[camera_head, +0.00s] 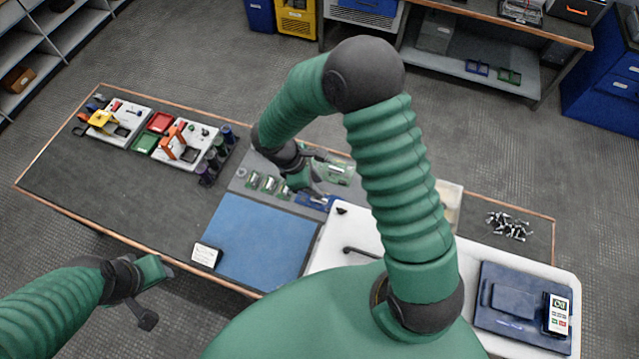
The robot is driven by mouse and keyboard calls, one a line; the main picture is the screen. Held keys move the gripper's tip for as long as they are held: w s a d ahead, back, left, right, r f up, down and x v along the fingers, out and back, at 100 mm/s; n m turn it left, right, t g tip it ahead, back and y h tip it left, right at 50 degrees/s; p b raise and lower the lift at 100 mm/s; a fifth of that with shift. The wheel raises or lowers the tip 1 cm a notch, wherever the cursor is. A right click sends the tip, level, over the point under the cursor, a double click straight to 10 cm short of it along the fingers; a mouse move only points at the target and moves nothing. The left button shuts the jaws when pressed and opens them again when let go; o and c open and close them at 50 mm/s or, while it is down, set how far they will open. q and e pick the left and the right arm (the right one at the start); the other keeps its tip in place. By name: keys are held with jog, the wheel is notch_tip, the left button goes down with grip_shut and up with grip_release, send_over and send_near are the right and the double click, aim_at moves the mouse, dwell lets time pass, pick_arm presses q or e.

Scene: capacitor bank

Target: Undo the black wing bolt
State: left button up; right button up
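A white enclosure (335,240) lies at the front right of the workbench. A small black piece (341,210) sits at its upper left corner; it may be the black wing bolt, but it is too small to be sure. A black handle-like bar (362,253) lies on the white surface. My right gripper (316,190) is over the grey area by a blue part (318,203), left of and above the black piece; its fingers are too small to read. My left gripper (160,294) has its fingers apart and is empty, off the bench's front edge. My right arm hides part of the enclosure.
A blue mat (258,240) is clear, with a small white sign (207,255) at its corner. Green-boarded parts (268,184) lie behind it. Trays of tools (120,122) and dark cylinders (212,160) stand left. A blue panel with an OFF sign (557,314) and loose bolts (509,226) are right.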

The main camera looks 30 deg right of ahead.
aim_at(338, 208)
jog(key=shift+c, duration=0.5)
jog(key=d+f+m+b, duration=0.1)
jog(key=d+f+b, duration=0.1)
jog(key=f+b, duration=0.2)
jog(key=s+d+f+m+g+b, duration=0.1)
jog(key=d+f+m+b, duration=0.1)
jog(key=f+b, duration=0.2)
jog(key=s+d+f+m+y+b, duration=0.1)
jog(key=f+b, duration=0.4)
jog(key=f, duration=0.2)
jog(key=shift+s+d+f+m, duration=0.2)
jog(key=shift+d+f+m, duration=0.1)
jog(key=shift+d, duration=0.1)
jog(key=shift+r, duration=0.15)
grip_shut()
